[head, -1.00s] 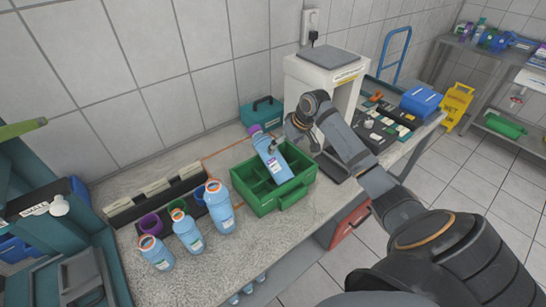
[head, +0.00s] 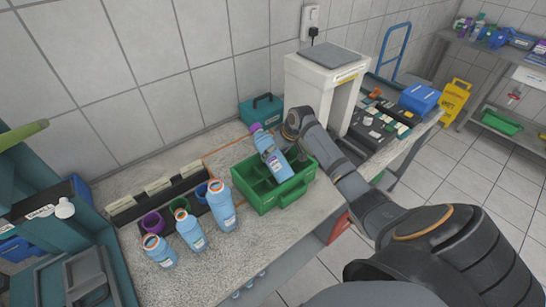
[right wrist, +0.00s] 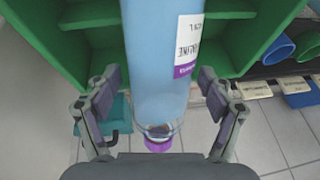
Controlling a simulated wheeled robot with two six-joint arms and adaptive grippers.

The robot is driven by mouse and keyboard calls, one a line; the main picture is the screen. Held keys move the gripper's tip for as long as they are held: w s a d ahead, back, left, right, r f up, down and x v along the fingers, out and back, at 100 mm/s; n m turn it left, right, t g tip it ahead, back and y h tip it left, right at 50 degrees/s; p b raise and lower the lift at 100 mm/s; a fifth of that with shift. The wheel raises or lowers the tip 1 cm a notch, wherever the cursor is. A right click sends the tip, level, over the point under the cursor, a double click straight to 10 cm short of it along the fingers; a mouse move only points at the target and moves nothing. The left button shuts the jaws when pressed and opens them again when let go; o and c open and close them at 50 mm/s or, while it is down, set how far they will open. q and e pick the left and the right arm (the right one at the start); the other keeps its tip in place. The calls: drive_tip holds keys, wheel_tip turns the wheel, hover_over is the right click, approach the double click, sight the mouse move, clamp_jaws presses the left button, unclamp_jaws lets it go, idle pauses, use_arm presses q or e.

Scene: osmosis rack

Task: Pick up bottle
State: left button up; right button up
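A blue bottle (head: 271,158) with a white and purple label and a purple cap leans tilted in a green divided crate (head: 292,191). Three more blue bottles with orange rims stand on the counter, one of them the tall bottle (head: 221,207). My right gripper (head: 290,133) is at the leaning bottle's upper right, partly hidden behind my wrist. In the right wrist view, its open fingers (right wrist: 158,88) stand on either side of the leaning bottle (right wrist: 158,50), with gaps showing on both sides. My left gripper is not in view.
A black rack (head: 155,200) with coloured cups stands left of the crate. A teal case (head: 262,110) sits behind it. A white stand (head: 325,85) is to the right, near my right arm. Speckled counter is bare in front of the crate.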

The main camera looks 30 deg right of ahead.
drive_tip(key=c, duration=1.2)
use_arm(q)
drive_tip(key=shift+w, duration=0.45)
use_arm(e)
drive_tip(key=shift+w, duration=0.1)
drive_tip(key=shift+c, duration=0.8)
drive_tip(key=shift+r, duration=0.15)
drive_tip(key=shift+w+r, duration=0.1)
drive_tip(key=shift+r, duration=0.35)
drive_tip(key=s+r, duration=0.1)
drive_tip(key=r, duration=0.1)
drive_tip(key=s+r+b, duration=0.1)
drive_tip(key=s+r, duration=0.1)
drive_tip(key=r, duration=0.1)
drive_tip(key=s+r+b, duration=0.1)
drive_tip(key=s+r, duration=0.1)
drive_tip(key=shift+a+r, duration=0.2)
drive_tip(key=shift+a, duration=0.2)
use_arm(q)
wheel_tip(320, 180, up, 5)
drive_tip(key=p, duration=0.7)
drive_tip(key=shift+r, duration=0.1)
use_arm(e)
drive_tip(key=s+a+r, duration=0.2)
drive_tip(key=s+r, duration=0.2)
drive_tip(key=s, duration=0.4)
drive_tip(key=shift+s+a+r, duration=0.15)
drive_tip(key=shift+s+r, duration=0.05)
drive_tip(key=shift+s, duration=0.2)
